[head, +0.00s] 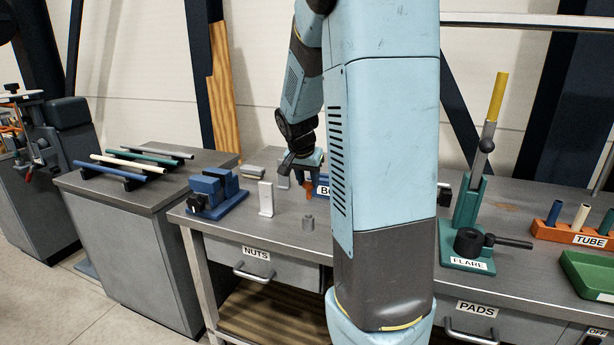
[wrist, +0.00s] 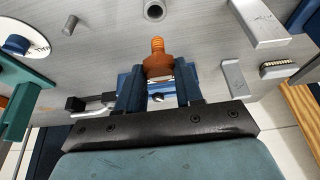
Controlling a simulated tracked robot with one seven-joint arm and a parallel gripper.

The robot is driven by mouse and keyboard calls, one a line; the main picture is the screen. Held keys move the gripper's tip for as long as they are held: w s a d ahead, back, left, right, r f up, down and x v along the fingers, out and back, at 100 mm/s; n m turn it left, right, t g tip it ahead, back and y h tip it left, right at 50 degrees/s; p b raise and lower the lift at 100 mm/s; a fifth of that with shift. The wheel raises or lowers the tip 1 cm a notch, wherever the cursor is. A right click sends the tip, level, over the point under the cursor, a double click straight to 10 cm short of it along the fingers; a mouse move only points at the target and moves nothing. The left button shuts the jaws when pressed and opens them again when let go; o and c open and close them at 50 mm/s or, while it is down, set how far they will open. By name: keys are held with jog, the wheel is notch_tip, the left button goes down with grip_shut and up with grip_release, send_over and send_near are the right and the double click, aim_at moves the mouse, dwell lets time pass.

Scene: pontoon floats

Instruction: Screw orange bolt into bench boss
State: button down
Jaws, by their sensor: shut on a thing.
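An orange bolt (wrist: 158,62) is in my gripper (wrist: 159,88), shut on it between two blue fingers in the wrist view. The bolt's threaded end points away from the gripper. In the head view the bolt (head: 308,189) hangs below my gripper (head: 308,178), above the bench top. The bench boss (head: 308,222) is a short grey cylinder on the bench, below the bolt and nearer the front edge. In the wrist view the boss (wrist: 154,11) shows its round hole at the top edge, apart from the bolt tip.
A pale upright block (head: 266,199) and a blue vise (head: 216,191) stand left of the boss. A blue bin (head: 323,189) with a partly hidden label is behind the gripper. A green flare tool (head: 467,220) stands right.

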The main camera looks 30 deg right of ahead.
aim_at(306, 186)
jog(key=shift+f, duration=2.2)
jog(key=shift+a+f, duration=0.1)
jog(key=shift+f, duration=2.35)
jog(key=c, duration=0.7)
grip_release()
jog(key=shift+o, duration=0.2)
jog(key=v, duration=1.3)
jog(key=shift+s+r, duration=0.15)
jog(key=shift+r, duration=0.1)
jog(key=shift+a, duration=0.1)
